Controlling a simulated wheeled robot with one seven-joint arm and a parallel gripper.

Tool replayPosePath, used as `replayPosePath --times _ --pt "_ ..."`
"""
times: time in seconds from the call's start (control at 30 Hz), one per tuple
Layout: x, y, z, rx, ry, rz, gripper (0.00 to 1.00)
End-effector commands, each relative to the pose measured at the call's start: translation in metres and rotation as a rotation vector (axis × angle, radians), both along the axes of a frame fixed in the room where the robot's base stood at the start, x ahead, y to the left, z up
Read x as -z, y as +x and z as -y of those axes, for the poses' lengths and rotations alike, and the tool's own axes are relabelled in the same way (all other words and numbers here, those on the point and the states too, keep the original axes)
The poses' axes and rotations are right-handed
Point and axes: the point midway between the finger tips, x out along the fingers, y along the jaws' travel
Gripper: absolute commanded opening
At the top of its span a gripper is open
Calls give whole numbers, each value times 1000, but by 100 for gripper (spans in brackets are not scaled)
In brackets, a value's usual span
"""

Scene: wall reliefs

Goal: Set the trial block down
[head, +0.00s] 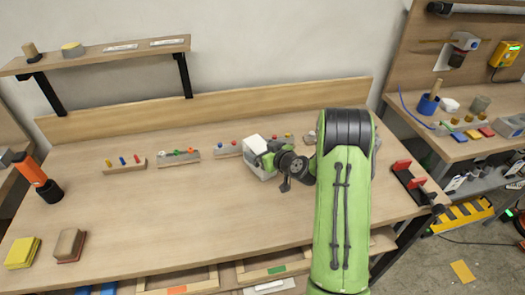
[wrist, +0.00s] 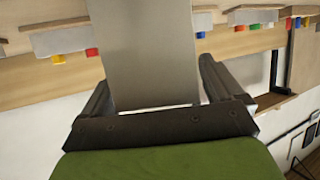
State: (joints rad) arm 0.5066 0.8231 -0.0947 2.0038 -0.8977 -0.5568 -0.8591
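The trial block, a plain pale grey block (head: 256,145), is at my gripper (head: 268,160), over the right middle of the workbench (head: 160,225). In the wrist view the block (wrist: 152,60) fills the space between the two dark fingers of my gripper (wrist: 155,80). The fingers lie along both its sides and look closed on it. The block extends past the fingertips towards the bench. My arm and gripper hide part of the bench behind them, and I cannot tell whether the block's underside touches the bench.
Small racks with coloured pegs (head: 178,156) stand along the back of the bench. An orange tool in a black holder (head: 38,178), a yellow pad stack (head: 22,252) and a brown block (head: 69,245) are at left. Red-topped black brackets (head: 410,180) stand at right. The front middle is clear.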

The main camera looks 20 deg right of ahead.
Motion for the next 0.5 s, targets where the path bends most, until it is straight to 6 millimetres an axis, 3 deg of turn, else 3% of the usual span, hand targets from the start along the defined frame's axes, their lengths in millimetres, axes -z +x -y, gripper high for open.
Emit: replayPosePath --times 0.27,0.5 --pt "-5 0 0 0 0 0 94" --pt "-24 -53 13 8 2 0 94"
